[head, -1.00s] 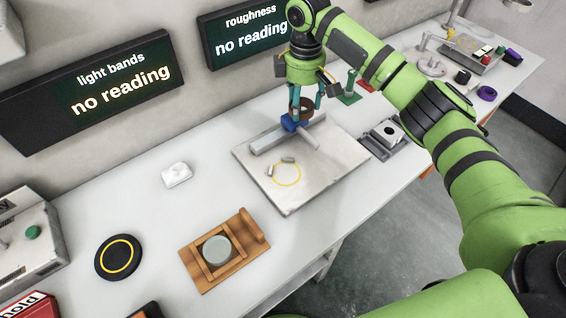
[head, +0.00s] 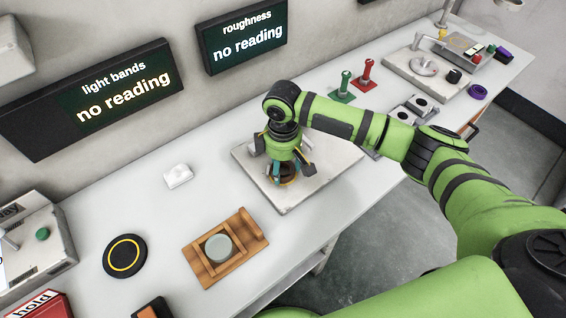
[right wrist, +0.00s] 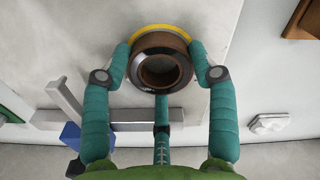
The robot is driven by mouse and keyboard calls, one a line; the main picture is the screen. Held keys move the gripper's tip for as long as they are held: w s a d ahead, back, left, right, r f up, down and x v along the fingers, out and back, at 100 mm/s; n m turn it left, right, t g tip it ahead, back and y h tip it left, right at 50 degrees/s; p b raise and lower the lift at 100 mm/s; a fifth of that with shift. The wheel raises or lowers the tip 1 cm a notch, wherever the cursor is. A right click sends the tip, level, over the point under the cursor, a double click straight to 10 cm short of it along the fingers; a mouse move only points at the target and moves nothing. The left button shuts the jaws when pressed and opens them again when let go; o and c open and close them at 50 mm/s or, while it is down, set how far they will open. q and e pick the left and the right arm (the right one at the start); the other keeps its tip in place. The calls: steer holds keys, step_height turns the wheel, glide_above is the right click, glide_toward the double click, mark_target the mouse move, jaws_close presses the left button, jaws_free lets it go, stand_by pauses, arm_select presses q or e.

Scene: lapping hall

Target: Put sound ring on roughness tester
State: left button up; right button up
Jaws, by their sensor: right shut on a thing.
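My right gripper (head: 287,178) is over the roughness tester, a pale stone plate (head: 284,203). It is shut on a brown ring (head: 291,170), which also shows in the right wrist view (right wrist: 133,72) between the teal fingers. The ring overlaps the yellow circle marked on the plate, whose arc (right wrist: 158,27) shows at its upper edge in that view. I cannot tell whether the ring touches the plate. The tester's grey bar (right wrist: 66,98) and blue block (right wrist: 70,137) stand to the left in the wrist view; the arm hides them in the head view. My left gripper is not in view.
The roughness display (head: 242,38) and light bands display (head: 95,95) both read "no reading". A wooden fixture with a grey disc (head: 218,248), a black round pad (head: 124,258) and a white lump (head: 177,176) lie left of the plate. Green (head: 344,88) and red (head: 364,76) stands are behind.

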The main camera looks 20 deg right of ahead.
steer(key=shift+f, duration=0.15)
steer(key=o, duration=1.3)
step_height(320, 180, up, 12)
steer(key=b, duration=0.1)
